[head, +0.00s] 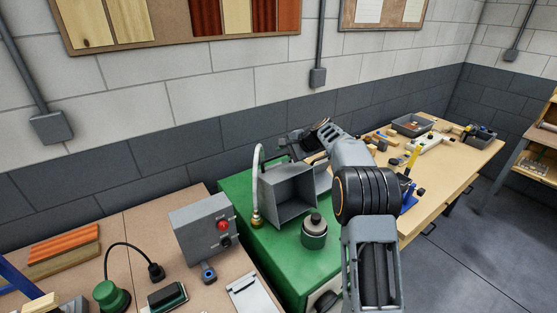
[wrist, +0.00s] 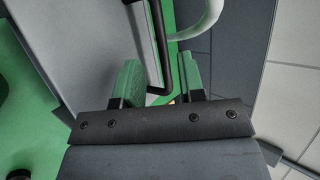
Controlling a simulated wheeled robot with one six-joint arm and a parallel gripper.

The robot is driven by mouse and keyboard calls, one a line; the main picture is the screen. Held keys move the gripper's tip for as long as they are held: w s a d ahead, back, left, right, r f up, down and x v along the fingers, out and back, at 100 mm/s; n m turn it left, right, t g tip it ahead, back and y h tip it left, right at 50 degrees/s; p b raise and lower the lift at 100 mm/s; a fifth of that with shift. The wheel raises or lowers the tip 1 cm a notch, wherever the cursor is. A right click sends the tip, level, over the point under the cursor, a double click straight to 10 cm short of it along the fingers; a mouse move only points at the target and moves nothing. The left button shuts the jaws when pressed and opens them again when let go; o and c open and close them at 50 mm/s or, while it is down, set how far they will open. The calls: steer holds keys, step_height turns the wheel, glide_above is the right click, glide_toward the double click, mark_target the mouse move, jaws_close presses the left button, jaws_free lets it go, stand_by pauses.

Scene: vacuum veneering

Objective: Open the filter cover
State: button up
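A grey filter housing (head: 288,192) stands on the green machine (head: 236,198), with a pale hose (head: 257,180) at its left. In the wrist view a flat grey panel (wrist: 85,45), apparently the filter cover, fills the left side. A thin black bent handle (wrist: 159,40) runs along its right edge. My gripper (wrist: 160,80) is open, its two green-padded fingers apart. The handle's lower end shows in the gap between them, closer to the left finger; I cannot tell if they touch. In the head view my gripper (head: 298,142) is beyond the housing, partly hidden by my arm.
A dark round canister (head: 314,232) stands on the green machine, close to my arm. A grey control box (head: 203,226) with a red button is at the left. A wooden bench (head: 455,150) with tools and a grey tray (head: 412,125) lies at the right. The wall is close behind.

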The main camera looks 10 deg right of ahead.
steer(key=b+v, duration=0.2)
steer(key=v, duration=0.8)
steer(key=s+d+f+n+g+h, duration=0.2)
steer(key=s+f+h, duration=0.15)
steer(key=f, duration=0.45)
steer(key=s+a+n+h, duration=0.1)
steer(key=s+a+n, duration=0.1)
steer(key=s, duration=0.8)
steer(key=s+a+n+h, duration=0.2)
steer(key=s+n, duration=0.2)
steer(key=s, duration=0.6)
steer(key=s+a+f+n+t+h, duration=0.1)
steer(key=s+a+n, duration=0.1)
steer(key=s, duration=0.9)
steer(key=shift+a+n+h+b, duration=0.25)
steer(key=shift+n+h+b, duration=0.15)
steer(key=shift+n, duration=0.2)
steer(key=shift+s+d, duration=0.15)
steer(key=shift+s, duration=0.05)
